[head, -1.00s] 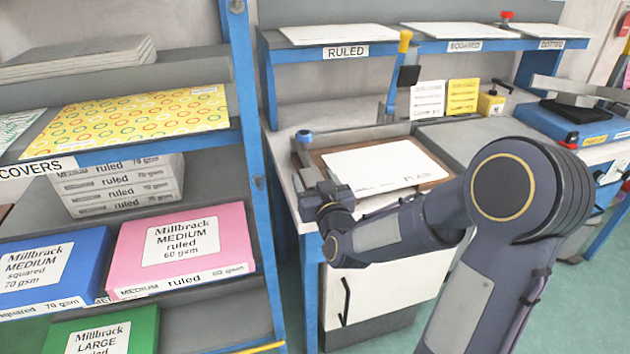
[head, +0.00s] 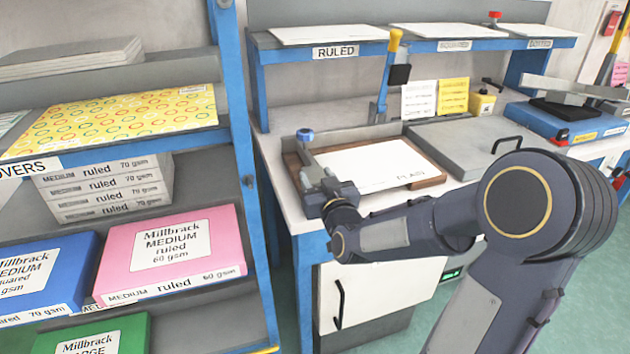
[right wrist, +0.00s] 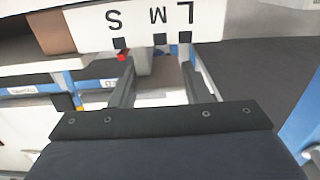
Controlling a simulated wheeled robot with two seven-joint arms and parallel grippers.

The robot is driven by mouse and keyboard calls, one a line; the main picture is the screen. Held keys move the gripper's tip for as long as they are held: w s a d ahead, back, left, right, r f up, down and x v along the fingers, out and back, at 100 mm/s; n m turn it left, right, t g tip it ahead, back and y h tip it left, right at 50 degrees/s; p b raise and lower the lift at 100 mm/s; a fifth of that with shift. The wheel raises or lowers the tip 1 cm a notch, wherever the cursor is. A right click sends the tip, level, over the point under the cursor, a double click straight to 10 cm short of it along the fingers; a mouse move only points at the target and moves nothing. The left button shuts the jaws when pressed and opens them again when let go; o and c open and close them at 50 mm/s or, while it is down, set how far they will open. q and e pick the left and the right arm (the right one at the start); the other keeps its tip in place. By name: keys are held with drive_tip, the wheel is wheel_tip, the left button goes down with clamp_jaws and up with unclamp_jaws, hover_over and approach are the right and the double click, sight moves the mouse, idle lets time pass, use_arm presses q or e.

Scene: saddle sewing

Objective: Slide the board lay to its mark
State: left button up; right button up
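On the bench, a grey metal bar with a blue knob (head: 306,135) lies along the left side of a white sheet (head: 365,165) in a wooden-edged tray (head: 428,182); it looks like the board lay. My right gripper (head: 325,192) is at the bar's near end; contact cannot be told. In the right wrist view, the gripper's two fingers (right wrist: 160,80) stand apart below a white strip (right wrist: 140,25) lettered S, M and L with black square marks. The strip hides the fingertips. My left gripper is out of view.
A shelf rack (head: 240,150) with paper packs stands close on the left. A grey-topped unit (head: 470,145) with a black handle lies right of the tray. A yellow-topped blue lever (head: 386,75) rises behind. Bench-front floor is partly clear.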

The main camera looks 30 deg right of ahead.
drive_tip(key=o, duration=0.4)
drive_tip(key=shift+c, duration=0.2)
drive_tip(key=v, duration=0.8)
drive_tip(key=shift+w, duration=0.1)
drive_tip(key=s+a+f+g+y, duration=0.3)
drive_tip(key=s+a+g, duration=0.1)
drive_tip(key=s, duration=0.3)
drive_tip(key=s+a+f+n+g+y, duration=0.1)
drive_tip(key=s+a+f+g+y, duration=0.1)
drive_tip(key=s+a+g, duration=0.3)
drive_tip(key=s+a+f+g+y, duration=0.2)
drive_tip(key=s+a+f+y, duration=0.1)
drive_tip(key=s, duration=0.5)
wheel_tip(320, 180, up, 14)
drive_tip(key=p, duration=1.3)
drive_tip(key=shift+s+a+f+g, duration=0.15)
drive_tip(key=shift+s+f+g, duration=0.05)
drive_tip(key=shift+s+g, duration=0.25)
